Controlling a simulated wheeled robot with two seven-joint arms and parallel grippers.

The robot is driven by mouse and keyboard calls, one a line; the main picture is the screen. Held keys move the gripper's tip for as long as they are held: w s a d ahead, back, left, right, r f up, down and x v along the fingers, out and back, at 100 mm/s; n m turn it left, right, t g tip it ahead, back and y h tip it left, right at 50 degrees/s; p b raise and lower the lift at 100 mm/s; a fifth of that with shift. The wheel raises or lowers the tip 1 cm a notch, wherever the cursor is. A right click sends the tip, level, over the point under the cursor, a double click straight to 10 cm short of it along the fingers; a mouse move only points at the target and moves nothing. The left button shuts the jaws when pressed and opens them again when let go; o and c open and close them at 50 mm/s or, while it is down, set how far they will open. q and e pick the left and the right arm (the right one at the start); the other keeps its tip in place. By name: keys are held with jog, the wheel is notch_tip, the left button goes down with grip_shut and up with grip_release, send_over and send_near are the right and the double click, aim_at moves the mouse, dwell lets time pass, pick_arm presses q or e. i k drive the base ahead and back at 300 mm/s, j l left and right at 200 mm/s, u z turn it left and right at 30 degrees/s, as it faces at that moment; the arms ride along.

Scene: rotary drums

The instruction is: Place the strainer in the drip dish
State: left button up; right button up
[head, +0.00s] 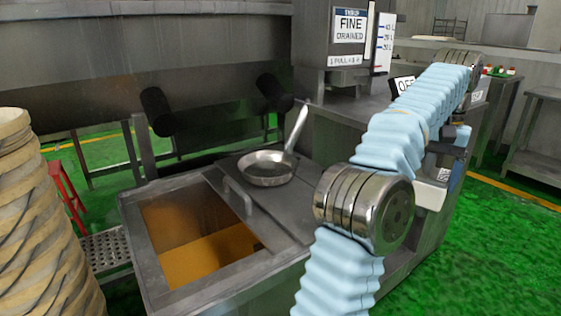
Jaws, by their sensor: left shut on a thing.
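A round, shallow steel pan-like vessel (268,168) with a long raised handle sits on the flat metal cover beside the open tank, in the middle of the head view. I cannot tell whether it is the strainer, the drip dish or one resting in the other. My arm in a light blue sleeve rises from the bottom, bends at a steel joint right of the vessel and reaches to the upper right, well apart from it. My left gripper's fingers are not clear behind the arm, and I see nothing held. My right gripper is not in view.
An open tank (135,222) holds amber liquid in front of the vessel. A tall cabinet marked FINE DRAINED (312,50) stands behind. A steel table (540,135) is at far right. Green floor shows between.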

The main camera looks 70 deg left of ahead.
aim_at(277, 178)
jog(key=i+j+u, duration=0.15)
jog(key=i+u, duration=0.55)
jog(key=u, duration=0.2)
jog(key=i+u, duration=0.45)
jog(key=i+l+u, duration=0.2)
jog(key=u, duration=0.25)
jog(key=i+u, duration=0.3)
jog(key=i+l+u, duration=0.1)
jog(key=u, duration=0.25)
